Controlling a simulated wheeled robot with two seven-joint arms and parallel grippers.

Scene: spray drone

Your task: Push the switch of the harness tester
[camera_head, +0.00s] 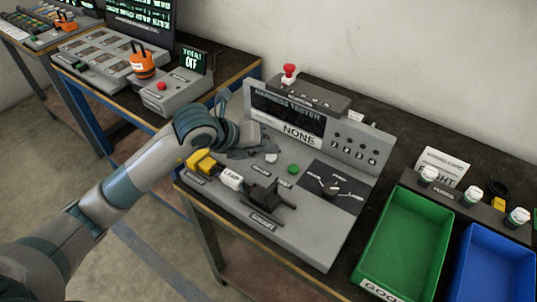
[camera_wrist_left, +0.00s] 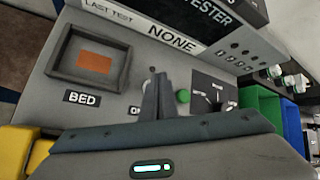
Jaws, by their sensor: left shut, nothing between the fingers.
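The grey harness tester (camera_head: 310,235) stands on the dark table, its display reading NONE. A small light knob (camera_head: 271,158), which looks like the switch, sits left of a green button (camera_head: 293,169) on the sloped panel. My left gripper (camera_head: 257,150) is over the panel, just left of the knob; I cannot tell if they touch. In the left wrist view the gripper (camera_wrist_left: 155,95) is shut and empty, its fingers left of the green button (camera_wrist_left: 183,96). They cover the switch area and part of a label beside it. My right gripper is not in view.
A black connector block (camera_head: 265,195), a white plug (camera_head: 231,177) and a yellow one (camera_head: 201,161) line the panel's front. A recessed bed (camera_wrist_left: 93,62) is left of the fingers. Green (camera_head: 372,238) and blue (camera_head: 460,262) bins stand right.

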